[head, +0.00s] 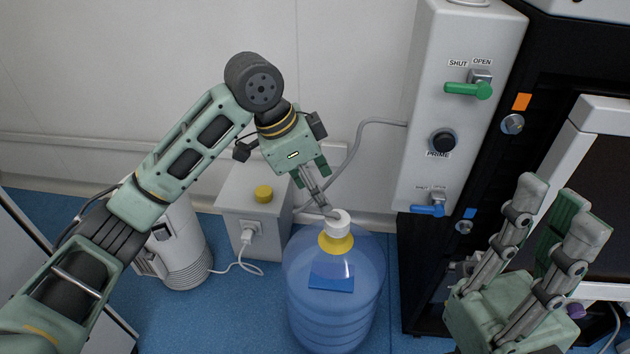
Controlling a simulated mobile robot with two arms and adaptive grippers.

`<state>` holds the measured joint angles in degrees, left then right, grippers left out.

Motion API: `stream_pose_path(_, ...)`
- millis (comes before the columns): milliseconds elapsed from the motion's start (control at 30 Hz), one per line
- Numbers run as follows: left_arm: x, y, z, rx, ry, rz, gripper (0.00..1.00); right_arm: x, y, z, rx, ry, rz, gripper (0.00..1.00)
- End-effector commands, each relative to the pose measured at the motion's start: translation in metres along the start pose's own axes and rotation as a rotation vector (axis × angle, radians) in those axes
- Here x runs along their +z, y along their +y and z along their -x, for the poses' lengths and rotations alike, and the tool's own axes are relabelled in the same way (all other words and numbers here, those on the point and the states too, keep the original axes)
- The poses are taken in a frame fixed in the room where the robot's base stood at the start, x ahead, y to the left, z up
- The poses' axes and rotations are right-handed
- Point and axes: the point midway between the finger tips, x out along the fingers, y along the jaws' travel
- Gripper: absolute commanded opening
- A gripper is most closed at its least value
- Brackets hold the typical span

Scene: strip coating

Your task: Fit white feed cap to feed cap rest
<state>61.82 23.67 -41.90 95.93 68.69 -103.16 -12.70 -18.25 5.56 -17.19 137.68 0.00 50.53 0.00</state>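The white feed cap (340,221) sits on top of the neck of a large blue water bottle (335,300), above a yellow collar (336,242). My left gripper (326,208) reaches down from the upper left, its fingertips at the cap's upper left edge. Its fingers are seen nearly edge-on and look close together; I cannot tell whether they grip the cap. My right gripper (560,212) is at the lower right, fingers pointing up and spread apart, with nothing between them. I cannot make out which thing is the feed cap rest.
A control panel with a green lever (468,90), black PRIME knob (443,141) and blue lever (428,210) is at right. Blue floor (240,310) shows left of the bottle.

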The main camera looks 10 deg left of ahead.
Motion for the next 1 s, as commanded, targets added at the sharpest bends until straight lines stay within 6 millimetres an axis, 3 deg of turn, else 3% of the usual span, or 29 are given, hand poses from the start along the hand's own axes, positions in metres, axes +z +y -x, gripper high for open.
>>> stream_pose_path(500,0.000,0.001,-0.092,0.001,0.001,0.001,0.57,0.000,0.000,0.000,0.000,0.000,0.000,0.00)
stream_pose_path(700,-0.001,0.000,-0.107,0.000,0.002,-0.001,0.57,0.000,0.000,0.000,0.000,0.000,0.000,0.00)
stream_pose_path(1000,-0.001,0.000,-0.110,-0.001,0.003,0.000,0.57,0.000,0.000,0.000,0.000,0.000,0.000,0.00)
